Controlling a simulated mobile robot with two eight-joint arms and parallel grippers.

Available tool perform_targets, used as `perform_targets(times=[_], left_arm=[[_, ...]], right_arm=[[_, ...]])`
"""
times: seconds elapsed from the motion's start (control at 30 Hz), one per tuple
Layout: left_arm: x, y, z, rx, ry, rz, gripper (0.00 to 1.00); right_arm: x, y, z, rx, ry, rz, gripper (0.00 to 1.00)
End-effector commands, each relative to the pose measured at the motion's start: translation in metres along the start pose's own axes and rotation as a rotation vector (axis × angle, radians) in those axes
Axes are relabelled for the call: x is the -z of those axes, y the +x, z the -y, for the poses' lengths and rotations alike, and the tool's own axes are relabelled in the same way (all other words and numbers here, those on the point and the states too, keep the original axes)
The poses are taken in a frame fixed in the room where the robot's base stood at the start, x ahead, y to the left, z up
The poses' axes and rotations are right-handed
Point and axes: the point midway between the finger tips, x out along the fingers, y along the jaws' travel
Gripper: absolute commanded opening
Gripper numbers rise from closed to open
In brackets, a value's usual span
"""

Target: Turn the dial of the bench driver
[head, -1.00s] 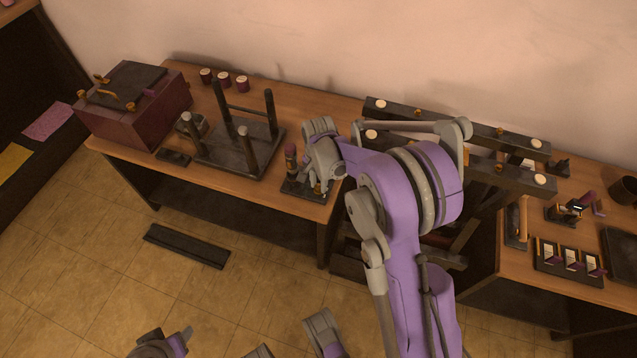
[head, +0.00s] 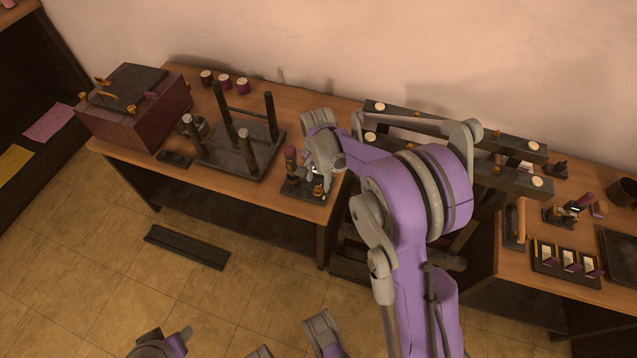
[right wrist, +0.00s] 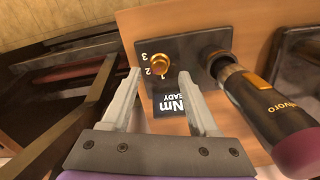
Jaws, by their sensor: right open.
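The bench driver's black plate (head: 296,190) sits at the front edge of the left table in the head view. A dark driver with a maroon end stands in it; the right wrist view shows this driver (right wrist: 258,100) at the right. The brass dial (right wrist: 160,64) is on the same plate (right wrist: 196,46), with the numbers 1, 2 and 3 beside it; it also shows in the head view (head: 318,190). A label reading "Nm READY" (right wrist: 180,108) lies below the dial. My right gripper (right wrist: 159,75) is open, its fingertips either side of the dial in the picture; contact is unclear. No left gripper fingers are visible.
A black stand with posts (head: 238,155), a maroon box (head: 135,110) and several small spools (head: 224,81) are to the left. A dark rack (head: 515,178) stands right of the right arm. A dark tray (right wrist: 298,62) borders the plate's right side.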

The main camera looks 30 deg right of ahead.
Motion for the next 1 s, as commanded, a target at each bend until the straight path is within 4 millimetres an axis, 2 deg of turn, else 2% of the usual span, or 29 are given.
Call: perform_targets(times=[0.03, 0.2, 0.4, 1.0], left_arm=[[0.002, -0.005, 0.000, 0.000, 0.000, -0.002, 0.50], [0.005, -0.013, 0.000, 0.000, 0.000, -0.005, 0.50], [0.007, -0.018, 0.000, 0.000, 0.000, -0.007, 0.50], [0.007, -0.018, 0.000, 0.000, 0.000, -0.007, 0.50]], right_arm=[[0.000, -0.014, 0.000, 0.001, 0.000, 0.000, 0.60], [0.000, -0.048, 0.000, 0.001, 0.000, 0.000, 0.60], [0.000, -0.071, 0.000, 0.000, 0.000, 0.000, 0.60], [0.000, -0.075, 0.000, 0.000, 0.000, 0.000, 0.60]])
